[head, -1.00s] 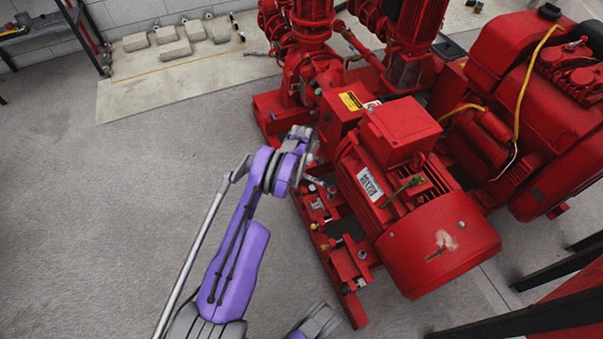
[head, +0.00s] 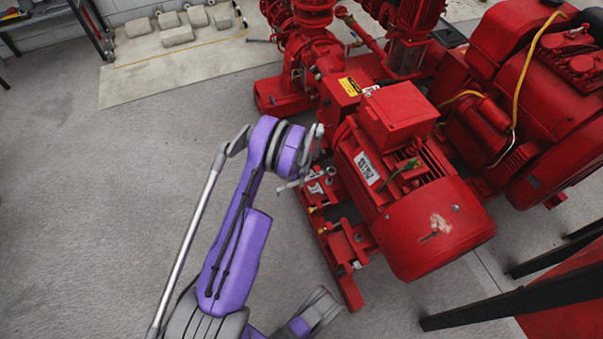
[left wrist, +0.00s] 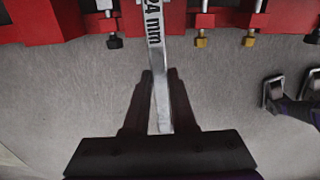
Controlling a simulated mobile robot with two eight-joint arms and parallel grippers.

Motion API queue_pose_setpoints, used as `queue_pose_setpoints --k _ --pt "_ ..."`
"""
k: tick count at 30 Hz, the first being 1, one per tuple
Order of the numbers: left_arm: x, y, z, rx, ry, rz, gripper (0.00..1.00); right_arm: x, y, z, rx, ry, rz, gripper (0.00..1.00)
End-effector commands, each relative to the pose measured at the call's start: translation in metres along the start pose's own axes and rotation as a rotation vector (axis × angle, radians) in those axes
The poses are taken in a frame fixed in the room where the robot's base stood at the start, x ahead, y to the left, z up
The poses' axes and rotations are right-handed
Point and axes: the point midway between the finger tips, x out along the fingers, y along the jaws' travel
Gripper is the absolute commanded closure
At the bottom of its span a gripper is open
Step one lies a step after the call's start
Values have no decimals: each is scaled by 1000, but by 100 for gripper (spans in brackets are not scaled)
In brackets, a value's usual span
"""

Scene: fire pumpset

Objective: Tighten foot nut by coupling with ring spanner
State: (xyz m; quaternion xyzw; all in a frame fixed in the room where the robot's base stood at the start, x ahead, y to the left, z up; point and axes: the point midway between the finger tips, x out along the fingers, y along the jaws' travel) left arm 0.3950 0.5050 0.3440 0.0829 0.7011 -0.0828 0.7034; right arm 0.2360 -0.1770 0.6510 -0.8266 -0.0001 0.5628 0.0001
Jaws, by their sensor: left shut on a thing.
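My left gripper (left wrist: 160,108) is shut on the ring spanner (left wrist: 160,70), a silver bar marked "24 mm" that runs up out of the left wrist view. In the head view the spanner (head: 290,186) lies across the near edge of the red base frame, beside the coupling end of the red motor (head: 405,190). Its ring end is not clear, and I cannot tell whether it is around the foot nut. Small silver bolts (head: 316,188) show on the frame close by. My right gripper (head: 320,308) is low in the head view, apart from the frame, and looks open and empty.
The red base frame (head: 338,265) carries several bolts, some with yellow ends (left wrist: 201,41). A red engine (head: 540,110) stands at the right. Dark rails (head: 520,300) are at the lower right. The grey floor (head: 130,200) at the left is clear.

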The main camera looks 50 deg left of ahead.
Motion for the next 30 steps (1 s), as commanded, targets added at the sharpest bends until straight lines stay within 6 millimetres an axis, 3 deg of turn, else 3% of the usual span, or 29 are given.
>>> queue_pose_setpoints --k 22,30 --pt "-1 -7 -6 -72 0 0 100 6 0 1 0 0 0 31" --pt "19 -7 -5 -71 0 0 100 14 0 2 0 1 0 31"
